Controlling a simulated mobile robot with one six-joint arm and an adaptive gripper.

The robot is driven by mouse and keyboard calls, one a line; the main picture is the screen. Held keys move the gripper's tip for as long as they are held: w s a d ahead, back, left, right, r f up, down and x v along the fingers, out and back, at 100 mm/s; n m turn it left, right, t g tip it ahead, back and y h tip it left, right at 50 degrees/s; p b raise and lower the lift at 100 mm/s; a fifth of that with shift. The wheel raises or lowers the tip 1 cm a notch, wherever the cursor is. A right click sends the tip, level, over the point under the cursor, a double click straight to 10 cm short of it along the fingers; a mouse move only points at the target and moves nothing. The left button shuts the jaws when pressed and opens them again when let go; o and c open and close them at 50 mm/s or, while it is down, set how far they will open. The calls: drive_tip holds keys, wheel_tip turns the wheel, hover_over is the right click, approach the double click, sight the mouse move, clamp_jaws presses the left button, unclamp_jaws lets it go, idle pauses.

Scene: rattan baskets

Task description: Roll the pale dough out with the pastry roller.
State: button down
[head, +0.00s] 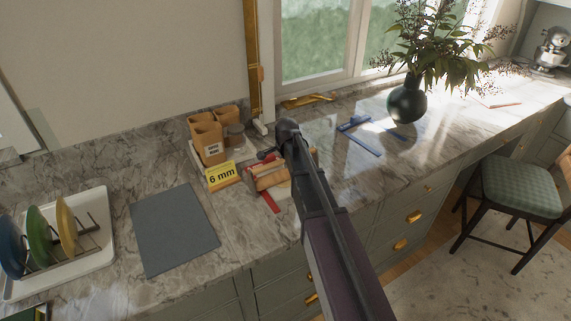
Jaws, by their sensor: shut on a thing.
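A light wooden piece, apparently the pastry roller (268,181), is at the middle of the counter, just left of my arm. My gripper (268,156) is a small dark shape at its upper edge, shut on it; the fingertips are mostly hidden. A pale patch that looks like the dough (284,188) shows below the roller, partly covered by roller and arm. A red strip (270,202) lies beside it, sticking out toward the counter's front. A yellow "6 mm" sign (222,176) stands just left of the roller.
A tray with brown boxes (206,138) and a jar (235,137) stands behind the sign. A grey mat (174,229) lies left, then a plate rack (65,240). Blue strips (362,145) and a vase (407,104) are right. Counter between mat and sign is free.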

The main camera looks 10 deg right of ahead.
drive_tip(key=shift+w+a, duration=0.1)
drive_tip(key=shift+w, duration=0.25)
drive_tip(key=shift+w+a, duration=0.25)
drive_tip(key=shift+w, duration=0.4)
drive_tip(key=shift+w+a, duration=0.2)
drive_tip(key=shift+w, duration=0.4)
drive_tip(key=shift+s, duration=0.15)
drive_tip(key=shift+s+d, duration=0.25)
drive_tip(key=shift+s, duration=0.35)
drive_tip(key=shift+s+d, duration=0.2)
drive_tip(key=shift+s, duration=0.5)
drive_tip(key=shift+s+d, duration=0.25)
drive_tip(key=shift+s, duration=0.4)
drive_tip(key=shift+s+d, duration=0.2)
drive_tip(key=shift+s, duration=0.4)
drive_tip(key=shift+w, duration=0.1)
